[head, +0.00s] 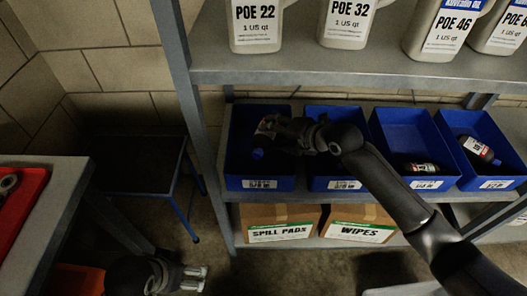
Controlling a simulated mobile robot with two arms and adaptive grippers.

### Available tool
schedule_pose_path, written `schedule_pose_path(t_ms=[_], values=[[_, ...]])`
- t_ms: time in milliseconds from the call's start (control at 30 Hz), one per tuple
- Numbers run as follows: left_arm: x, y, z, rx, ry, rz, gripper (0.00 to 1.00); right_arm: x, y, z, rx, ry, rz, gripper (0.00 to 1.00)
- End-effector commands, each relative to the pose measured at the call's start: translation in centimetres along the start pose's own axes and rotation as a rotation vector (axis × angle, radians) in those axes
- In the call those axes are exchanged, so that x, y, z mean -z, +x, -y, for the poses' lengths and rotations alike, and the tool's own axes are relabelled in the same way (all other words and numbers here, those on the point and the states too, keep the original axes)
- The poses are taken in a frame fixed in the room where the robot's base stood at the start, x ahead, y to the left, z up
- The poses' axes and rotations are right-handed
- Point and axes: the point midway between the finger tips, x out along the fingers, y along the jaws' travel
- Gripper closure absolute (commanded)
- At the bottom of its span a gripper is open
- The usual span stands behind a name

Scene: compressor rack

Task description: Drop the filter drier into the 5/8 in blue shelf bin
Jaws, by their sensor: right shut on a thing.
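My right gripper (267,127) reaches in from the right over the leftmost blue shelf bin (262,184). It is shut on a small item with a white and red label, apparently the filter drier (265,126), mostly hidden by the fingers. A small blue piece (257,154) shows just below it; I cannot tell whether it belongs to the held item or lies in the bin. The bin labels are too small to read surely, so I cannot confirm which is 5/8 in. My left gripper (194,278) is low at the bottom left, fingers apart and empty.
More blue bins stand to the right; the third holds a small labelled item (418,168) and the fourth a dark bottle-like item (478,150). POE jugs (347,22) stand on the shelf above (330,68). Boxes (281,225) sit below. A red tray (22,205) is at left.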

Motion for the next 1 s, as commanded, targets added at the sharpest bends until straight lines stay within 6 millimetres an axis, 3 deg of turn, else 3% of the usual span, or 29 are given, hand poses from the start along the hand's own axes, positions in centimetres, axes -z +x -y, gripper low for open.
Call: schedule_pose_path(t_ms=[267, 300, 467, 1000], values=[[0.0, -0.1, 0.0, 0.0, 0.0, 0.001, 0.0, -0.1, 0.0, -0.2, -0.004, -0.001, 0.001, 0.84], [0.0, -0.1, 0.0, 0.0, 0.0, 0.001, 0.0, -0.1, 0.0, -0.2, -0.004, -0.001, 0.001, 0.41], [0.0, -0.1, 0.0, 0.0, 0.0, 0.001, 0.0, -0.1, 0.0, -0.1, -0.002, 0.0, 0.001, 0.21], [0.0, 0.0, 0.0, 0.0, 0.0, -0.002, 0.0, 0.1, 0.1, 0.9, 0.019, 0.004, -0.003, 0.21]])
